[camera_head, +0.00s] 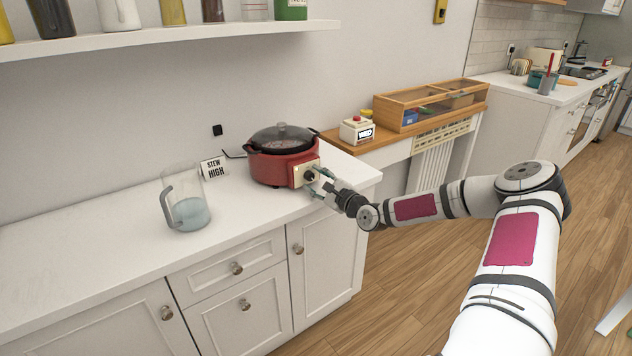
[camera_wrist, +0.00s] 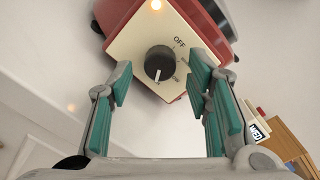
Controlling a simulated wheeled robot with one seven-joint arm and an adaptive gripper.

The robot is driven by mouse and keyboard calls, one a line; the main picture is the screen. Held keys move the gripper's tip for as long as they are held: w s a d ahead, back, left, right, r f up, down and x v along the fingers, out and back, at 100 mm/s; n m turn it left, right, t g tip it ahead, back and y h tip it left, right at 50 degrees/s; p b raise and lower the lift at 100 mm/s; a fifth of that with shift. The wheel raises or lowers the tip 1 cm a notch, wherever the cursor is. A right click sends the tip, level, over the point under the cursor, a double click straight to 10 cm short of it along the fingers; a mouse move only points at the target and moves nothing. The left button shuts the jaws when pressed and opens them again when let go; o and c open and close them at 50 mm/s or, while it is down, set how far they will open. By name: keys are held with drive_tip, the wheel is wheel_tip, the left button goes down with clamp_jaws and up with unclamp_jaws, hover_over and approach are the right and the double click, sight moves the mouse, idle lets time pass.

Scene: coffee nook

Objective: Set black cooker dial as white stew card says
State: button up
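The white stew card (camera_head: 213,168) stands on the counter left of the red cooker (camera_head: 270,166) and reads "STEW HIGH". The black cooker dial (camera_wrist: 159,63) sits on a cream panel (camera_wrist: 128,45) on the cooker's front. Its white pointer mark faces down in the wrist view, turned away from the word OFF at the panel's upper right. Other small labels right of the dial are too small to read. My gripper (camera_wrist: 163,82) is open in front of the panel, one teal finger either side of the dial, with visible gaps to it.
A clear jug (camera_head: 187,207) stands left on the white counter (camera_head: 90,240). A white box with a red button and "WED" display (camera_head: 357,130) sits right of the cooker, beside a wooden case (camera_head: 430,105). A shelf (camera_head: 170,38) hangs above.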

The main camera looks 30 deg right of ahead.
drive_tip(key=s, duration=1.2)
drive_tip(key=shift+d+r, duration=0.15)
drive_tip(key=shift+d, duration=0.25)
